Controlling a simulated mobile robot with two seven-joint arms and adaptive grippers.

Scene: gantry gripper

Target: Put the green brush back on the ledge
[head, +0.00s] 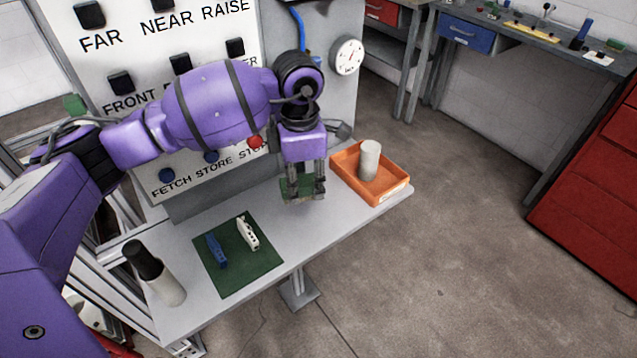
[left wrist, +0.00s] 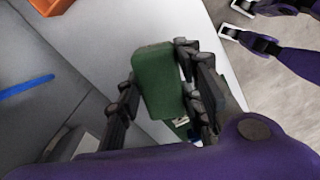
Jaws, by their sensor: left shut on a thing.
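The green brush (head: 297,187) is a green block between the fingers of my left gripper (head: 304,193), which is shut on it. In the left wrist view the green brush (left wrist: 158,80) fills the space between the dark fingers, and part of it is hidden by them. The pale grey ledge (head: 215,295) runs below the control panel. The left gripper is over the ledge, between the green mat and the orange tray. I cannot tell whether the brush touches the ledge. My right gripper (left wrist: 236,20) shows at the top right of the left wrist view, its fingers apart and empty.
A green mat (head: 262,271) on the ledge holds a blue piece (head: 215,251) and a white piece (head: 247,234). A white bottle with a black top (head: 166,287) stands left. An orange tray (head: 396,194) holds a grey cylinder (head: 369,160) at right. The panel (head: 135,60) stands behind.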

